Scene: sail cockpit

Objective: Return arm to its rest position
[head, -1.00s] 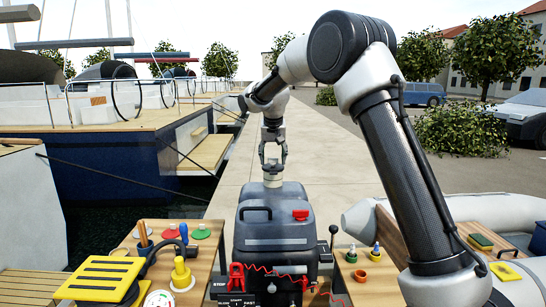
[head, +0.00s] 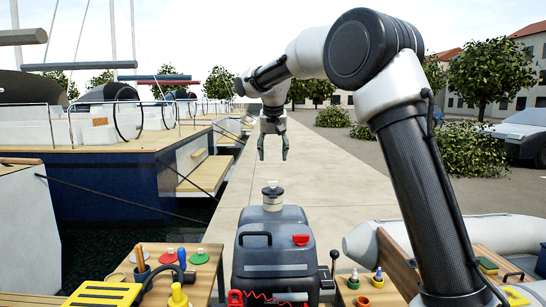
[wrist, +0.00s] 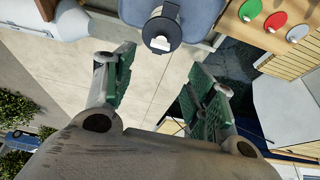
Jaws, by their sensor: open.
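My gripper (head: 272,150) is open and empty in the head view, pointing down. It hangs above and beyond the dark grey outboard motor housing (head: 275,246), apart from it. A white and dark cap-like piece (head: 272,196) stands on top of the housing, below my fingertips with a clear gap. In the wrist view my gripper (wrist: 165,95) shows its two green-padded fingers spread apart with nothing between them. The cap-like piece (wrist: 162,30) shows there past the fingertips, at the top middle.
A wooden board with pegs and coloured discs (head: 203,272) lies left of the housing. A yellow slotted block (head: 103,294) is at the front left. A grey inflatable boat (head: 358,240) lies at right. Moored boats (head: 90,185) line the left; the paved quay (head: 310,160) ahead is clear.

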